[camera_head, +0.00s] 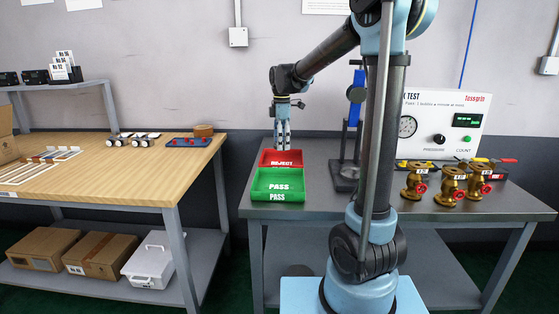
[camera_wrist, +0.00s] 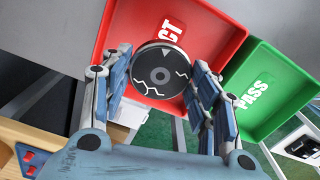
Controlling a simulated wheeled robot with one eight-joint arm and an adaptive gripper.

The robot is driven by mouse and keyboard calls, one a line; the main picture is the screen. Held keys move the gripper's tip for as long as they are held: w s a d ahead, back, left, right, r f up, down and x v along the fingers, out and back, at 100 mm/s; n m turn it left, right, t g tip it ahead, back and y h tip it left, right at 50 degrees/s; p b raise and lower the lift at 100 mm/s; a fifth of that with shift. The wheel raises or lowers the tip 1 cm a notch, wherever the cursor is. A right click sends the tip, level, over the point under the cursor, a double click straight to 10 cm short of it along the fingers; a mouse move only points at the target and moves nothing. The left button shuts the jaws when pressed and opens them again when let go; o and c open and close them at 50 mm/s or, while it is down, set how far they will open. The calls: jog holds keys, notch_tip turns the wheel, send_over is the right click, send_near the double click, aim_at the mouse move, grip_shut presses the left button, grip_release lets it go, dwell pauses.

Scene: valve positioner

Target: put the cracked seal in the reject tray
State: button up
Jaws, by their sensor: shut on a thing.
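The cracked seal (camera_wrist: 146,64) is a dark round disc with a grey ring and white jagged crack lines, seen face-on in the wrist view. My gripper (camera_wrist: 160,82) is shut on it, one finger on each side. The red reject tray (camera_wrist: 116,30) lies beyond the seal in the wrist view. In the head view my gripper (camera_head: 282,142) points down at the back of the red reject tray (camera_head: 266,156), over it.
The green pass tray (camera_head: 279,179) adjoins the reject tray in front. A dark press stand (camera_head: 345,176) is to the right, with several brass valves (camera_head: 449,188) and a test panel (camera_head: 446,121) beyond. A wooden bench (camera_head: 130,180) stands left, across a gap.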

aim_at(281, 163)
jog(key=shift+f, duration=3.25)
jog(key=o, duration=1.4)
notch_tip(281, 163, up, 12)
jog(key=shift+r, duration=0.1)
jog(key=shift+s, duration=0.1)
